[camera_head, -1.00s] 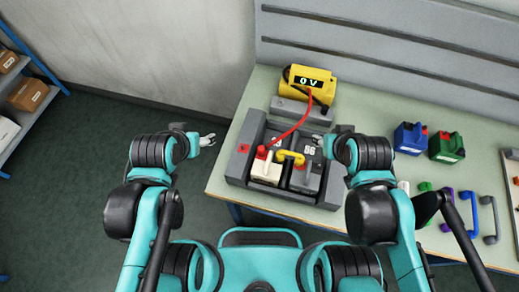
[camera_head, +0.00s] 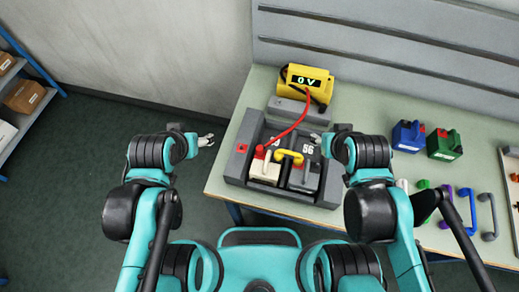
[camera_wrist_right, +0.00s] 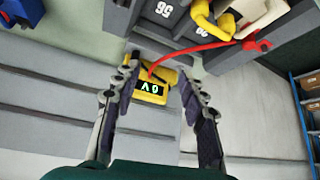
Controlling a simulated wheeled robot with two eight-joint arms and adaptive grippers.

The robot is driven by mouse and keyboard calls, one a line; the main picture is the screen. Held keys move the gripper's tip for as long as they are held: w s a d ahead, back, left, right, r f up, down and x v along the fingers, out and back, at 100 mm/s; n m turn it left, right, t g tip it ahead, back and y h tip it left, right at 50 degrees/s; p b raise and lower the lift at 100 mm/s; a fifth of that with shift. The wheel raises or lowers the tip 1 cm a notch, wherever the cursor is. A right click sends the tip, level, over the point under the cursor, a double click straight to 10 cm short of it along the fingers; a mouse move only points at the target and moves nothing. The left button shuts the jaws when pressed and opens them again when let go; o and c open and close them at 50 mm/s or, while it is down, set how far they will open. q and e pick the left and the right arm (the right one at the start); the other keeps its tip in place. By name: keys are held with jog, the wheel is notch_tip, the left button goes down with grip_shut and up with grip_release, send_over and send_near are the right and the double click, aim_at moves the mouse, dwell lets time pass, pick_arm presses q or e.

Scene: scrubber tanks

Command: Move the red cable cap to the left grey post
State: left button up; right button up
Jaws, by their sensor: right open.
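The red cable cap (camera_head: 260,150) sits at the end of a red cable, on top of the white block in the grey cradle. It also shows in the right wrist view (camera_wrist_right: 251,43). The cable (camera_head: 294,127) runs back to a yellow meter (camera_head: 305,79) reading "0 V". A dark grey block (camera_head: 303,178) stands right of the white block (camera_head: 265,173); a yellow link (camera_head: 289,156) bridges them. I cannot clearly make out the left grey post. My right gripper (camera_head: 317,139) is open and empty above the cradle's right side, its fingers (camera_wrist_right: 158,72) spread. My left gripper (camera_head: 208,140) looks open and empty, left of the table.
The grey cradle (camera_head: 236,165) has raised walls around the blocks. A blue block (camera_head: 407,137) and a green block (camera_head: 444,145) stand to the right, with several coloured handles near the front edge. A slotted grey panel (camera_head: 385,50) rises behind. Table left of the cradle is narrow.

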jog(key=n+g+p, duration=0.2)
jog(key=n+g, duration=0.5)
jog(key=n, duration=0.2)
send_over(260, 148)
jog(key=f, duration=0.5)
jog(key=shift+w+d+f, duration=0.1)
jog(key=shift+d+f, duration=0.1)
jog(key=shift+d, duration=0.1)
jog(key=shift+a+f, duration=0.25)
jog(key=shift+a, duration=0.15)
jog(key=shift+f+b, duration=0.1)
jog(key=shift+b, duration=0.2)
notch_tip(260, 148, down, 9)
jog(key=b, duration=0.7)
